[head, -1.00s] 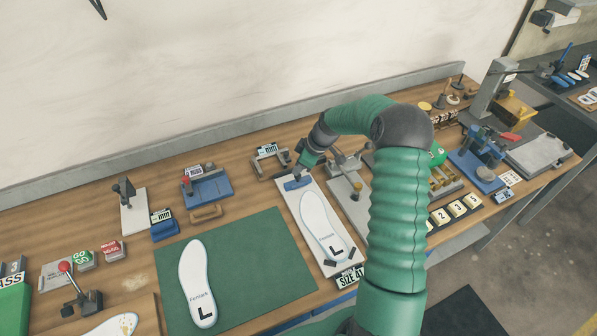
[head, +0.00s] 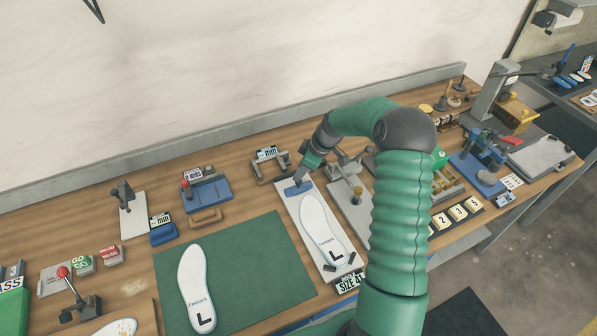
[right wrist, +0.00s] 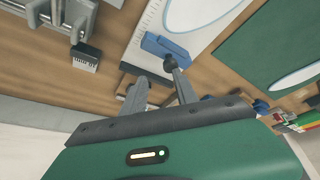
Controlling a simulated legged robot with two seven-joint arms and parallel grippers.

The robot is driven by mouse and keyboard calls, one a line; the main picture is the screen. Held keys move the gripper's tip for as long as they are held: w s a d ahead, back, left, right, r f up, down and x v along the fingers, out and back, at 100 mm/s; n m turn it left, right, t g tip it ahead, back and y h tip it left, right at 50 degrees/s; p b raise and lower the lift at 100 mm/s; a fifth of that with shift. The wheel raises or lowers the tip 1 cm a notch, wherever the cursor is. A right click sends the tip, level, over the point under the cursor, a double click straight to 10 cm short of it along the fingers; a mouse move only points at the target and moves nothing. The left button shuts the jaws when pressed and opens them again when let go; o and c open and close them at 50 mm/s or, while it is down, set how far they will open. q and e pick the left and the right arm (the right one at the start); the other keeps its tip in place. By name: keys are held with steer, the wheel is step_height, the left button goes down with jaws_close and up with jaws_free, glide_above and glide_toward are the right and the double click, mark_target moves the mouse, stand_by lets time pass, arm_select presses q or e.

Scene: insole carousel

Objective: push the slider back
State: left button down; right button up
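The blue slider (head: 298,189) lies across the far end of a white gauge board (head: 329,269), just beyond the toe of a white insole marked L (head: 319,222). My right gripper (head: 304,177) is low at the back edge of the board, just behind the slider. In the right wrist view the slider (right wrist: 163,48) lies beyond the fingertips of the right gripper (right wrist: 156,78). The fingers are apart with nothing between them. One fingertip overlaps a dark knob by the slider, so I cannot tell whether they touch. My left gripper is out of view.
A grey bracket with a display (head: 268,161) stands left of the gripper. A grey clamp fixture (head: 351,197) stands close on the right. A green mat (head: 240,262) with another insole (head: 196,289) lies to the left. A low ledge (head: 232,138) runs along the back.

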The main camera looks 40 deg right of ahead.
steer(key=shift+s+d+r+p, duration=0.25)
steer(key=shift+r+p, duration=0.1)
steer(key=shift+p, duration=0.15)
step_height(320, 180, up, 16)
steer(key=p, duration=1.1)
glide_above(305, 185)
steer(key=s+d, duration=0.3)
steer(key=s, duration=0.1)
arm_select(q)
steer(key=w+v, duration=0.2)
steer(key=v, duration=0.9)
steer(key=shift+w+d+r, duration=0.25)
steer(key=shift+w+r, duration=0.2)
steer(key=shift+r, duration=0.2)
arm_select(e)
steer(key=shift+a, duration=0.1)
